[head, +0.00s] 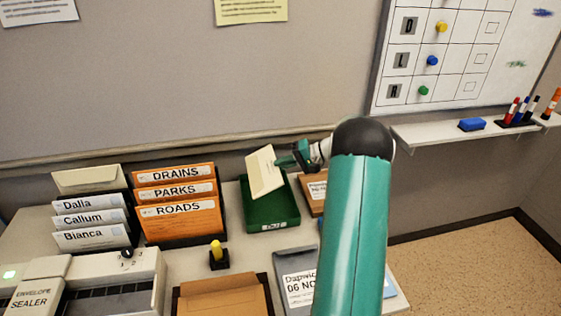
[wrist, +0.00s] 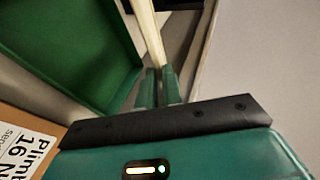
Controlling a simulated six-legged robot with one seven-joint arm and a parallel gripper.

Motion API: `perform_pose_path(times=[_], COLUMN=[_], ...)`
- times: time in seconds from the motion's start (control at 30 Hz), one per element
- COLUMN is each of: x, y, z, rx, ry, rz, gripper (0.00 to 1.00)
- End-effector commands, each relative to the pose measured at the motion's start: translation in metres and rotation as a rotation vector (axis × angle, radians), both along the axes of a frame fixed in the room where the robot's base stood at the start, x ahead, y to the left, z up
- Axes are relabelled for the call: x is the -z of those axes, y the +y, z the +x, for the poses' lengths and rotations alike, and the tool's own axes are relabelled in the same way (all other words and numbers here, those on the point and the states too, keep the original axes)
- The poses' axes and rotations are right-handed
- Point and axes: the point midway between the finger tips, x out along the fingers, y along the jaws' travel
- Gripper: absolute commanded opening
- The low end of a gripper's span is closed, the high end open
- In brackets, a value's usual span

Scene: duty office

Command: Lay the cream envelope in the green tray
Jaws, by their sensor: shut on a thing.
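The cream envelope (head: 263,172) is held tilted, nearly upright, above the back left part of the green tray (head: 281,211). My gripper (head: 287,160) is shut on the envelope's right edge in the head view. In the wrist view the envelope (wrist: 147,35) shows edge-on as a thin cream strip between my fingertips (wrist: 158,85). The green tray (wrist: 75,45) lies to the left there, its visible floor bare. Whether the envelope's lower edge touches the tray is hard to tell.
Orange files (head: 178,193) and white name-labelled envelopes (head: 90,218) stand in racks at left. A yellow-topped stamp (head: 217,254), an envelope sealer (head: 80,285) and a grey envelope (head: 297,277) are nearer.

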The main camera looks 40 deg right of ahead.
Motion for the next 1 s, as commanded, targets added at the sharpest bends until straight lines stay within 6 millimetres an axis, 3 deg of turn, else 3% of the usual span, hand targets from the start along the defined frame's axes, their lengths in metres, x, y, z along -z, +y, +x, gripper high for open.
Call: perform_pose_path(times=[1.0], x=[0.084], y=[0.001], z=[0.000], rx=[0.001], ry=[0.000], rz=[0.000], gripper=[0.00])
